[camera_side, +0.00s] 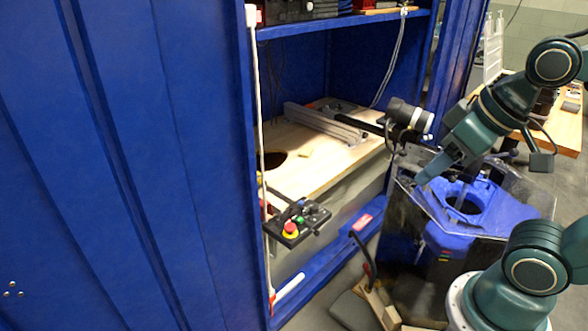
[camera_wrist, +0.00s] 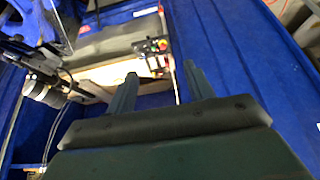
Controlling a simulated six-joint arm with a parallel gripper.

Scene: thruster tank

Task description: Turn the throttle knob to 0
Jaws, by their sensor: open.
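A small black control box (camera_side: 299,224) with a red button (camera_side: 291,228) and several small knobs sits at the front left corner of the wooden tank top. It is too small to tell which knob is the throttle knob or where it points. The box also shows small in the wrist view (camera_wrist: 153,47), beyond and between the fingertips. My gripper (camera_side: 424,177) is well to the right of the box, in front of the cabinet, and touches nothing I can see. In the wrist view my gripper (camera_wrist: 160,71) has its two fingers apart, with nothing between them.
A black cylindrical thruster (camera_side: 405,115) on a bar extends from the wooden top (camera_side: 330,150). Blue cabinet walls (camera_side: 150,160) flank the tank opening. Open space lies between gripper and box.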

